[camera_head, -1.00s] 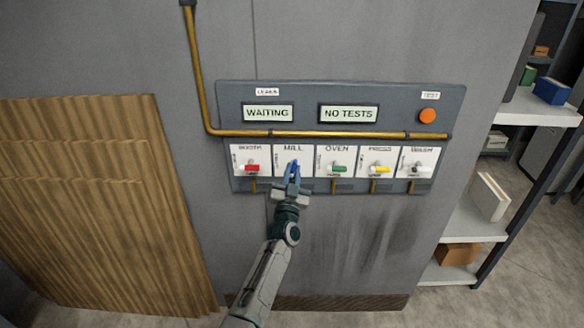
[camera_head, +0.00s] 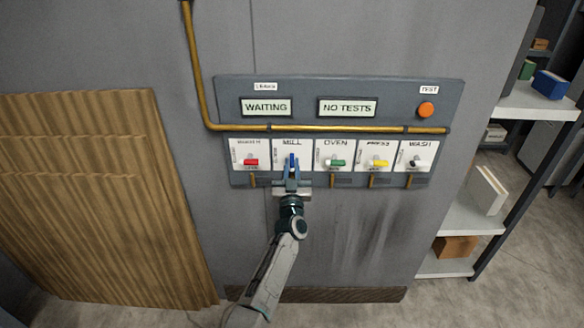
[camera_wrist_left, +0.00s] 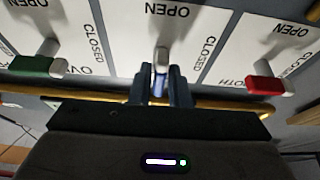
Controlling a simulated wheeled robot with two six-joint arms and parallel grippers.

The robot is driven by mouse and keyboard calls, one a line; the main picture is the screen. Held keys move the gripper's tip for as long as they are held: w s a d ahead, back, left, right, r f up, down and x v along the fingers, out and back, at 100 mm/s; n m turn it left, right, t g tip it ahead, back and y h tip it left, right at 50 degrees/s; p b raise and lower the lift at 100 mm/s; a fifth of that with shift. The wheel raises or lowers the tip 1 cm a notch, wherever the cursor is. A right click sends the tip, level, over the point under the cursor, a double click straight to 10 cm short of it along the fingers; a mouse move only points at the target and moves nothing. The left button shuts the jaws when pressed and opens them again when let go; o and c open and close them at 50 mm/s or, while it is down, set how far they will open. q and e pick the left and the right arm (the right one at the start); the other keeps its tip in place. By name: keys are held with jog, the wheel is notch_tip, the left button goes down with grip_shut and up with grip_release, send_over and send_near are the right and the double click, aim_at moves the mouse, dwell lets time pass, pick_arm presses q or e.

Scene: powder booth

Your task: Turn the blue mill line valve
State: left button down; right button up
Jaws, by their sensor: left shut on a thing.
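The mill valve's blue handle (camera_head: 291,160) is under the MILL label on the wall panel, second from the left. It stands about upright in the head view, with a pale end showing in the left wrist view (camera_wrist_left: 161,56). My left gripper (camera_head: 291,178) reaches up from below and is shut on the blue handle. The wrist view shows its two dark fingers (camera_wrist_left: 161,88) on either side of the blue part. They hide part of the handle. The plate behind carries OPEN and CLOSED markings. My right gripper is not in view.
The red valve (camera_head: 251,162) is to the left and the green valve (camera_head: 337,163) to the right, both close by. Yellow (camera_head: 376,163) and black (camera_head: 414,164) valves follow. A yellow pipe (camera_head: 300,129) crosses above. Screens read WAITING and NO TESTS. Shelves (camera_head: 535,105) stand right.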

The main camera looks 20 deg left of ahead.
pick_arm(q)
jog(key=c, duration=1.5)
grip_release()
jog(key=b+v, duration=0.2)
jog(key=v, duration=0.8)
jog(key=shift+s+d+f+b, duration=0.1)
jog(key=shift+s+f+b, duration=0.1)
jog(key=shift+s+b, duration=0.2)
jog(key=shift+w, duration=0.1)
